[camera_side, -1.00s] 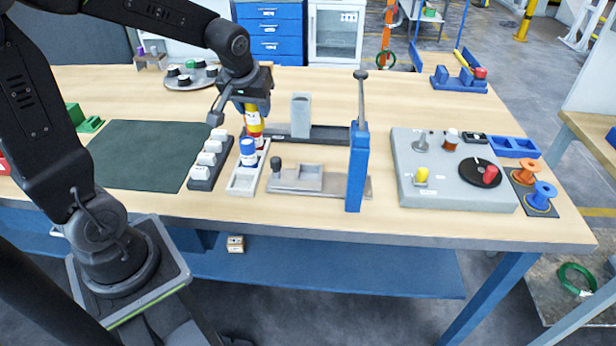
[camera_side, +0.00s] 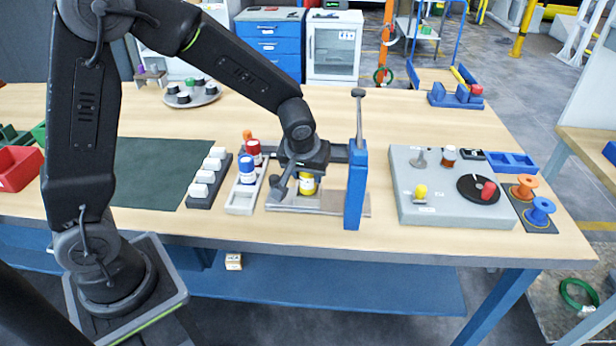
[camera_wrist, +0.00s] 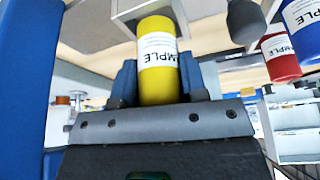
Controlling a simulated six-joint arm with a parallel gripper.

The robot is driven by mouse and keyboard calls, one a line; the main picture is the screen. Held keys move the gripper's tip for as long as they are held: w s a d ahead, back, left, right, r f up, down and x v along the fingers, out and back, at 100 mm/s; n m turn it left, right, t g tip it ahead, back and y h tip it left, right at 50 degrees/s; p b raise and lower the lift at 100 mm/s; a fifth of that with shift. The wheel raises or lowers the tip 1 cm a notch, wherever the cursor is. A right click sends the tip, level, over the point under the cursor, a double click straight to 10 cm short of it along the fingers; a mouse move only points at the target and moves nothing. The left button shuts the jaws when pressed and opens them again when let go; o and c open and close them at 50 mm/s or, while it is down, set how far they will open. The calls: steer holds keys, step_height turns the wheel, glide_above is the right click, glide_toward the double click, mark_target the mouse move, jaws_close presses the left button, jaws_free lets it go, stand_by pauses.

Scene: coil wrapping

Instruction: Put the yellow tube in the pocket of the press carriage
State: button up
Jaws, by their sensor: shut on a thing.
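My gripper (camera_side: 308,182) is shut on the yellow tube (camera_side: 307,186), which has a white label. The tube also shows between the two blue fingers in the wrist view (camera_wrist: 158,85). In the side view it stands roughly upright at the press carriage (camera_side: 284,200), a grey block on the press base. My gripper hides the upper tube and much of the carriage. I cannot tell whether the tube's lower end is inside the pocket or just above it. The blue press column (camera_side: 355,190) with its lever (camera_side: 359,110) stands close to the right of my gripper.
A white rack (camera_side: 240,205) left of the press holds a blue tube (camera_side: 247,172) and a red tube (camera_side: 254,150). A dark rack with white pieces (camera_side: 207,175) is beside it. A grey board (camera_side: 450,212) with parts lies to the right. The green mat (camera_side: 150,170) is clear.

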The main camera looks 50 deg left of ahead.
steer(key=shift+f, duration=0.9)
steer(key=shift+f, duration=0.2)
steer(key=o, duration=0.9)
steer(key=shift+o, duration=0.2)
steer(key=shift+r, duration=0.1)
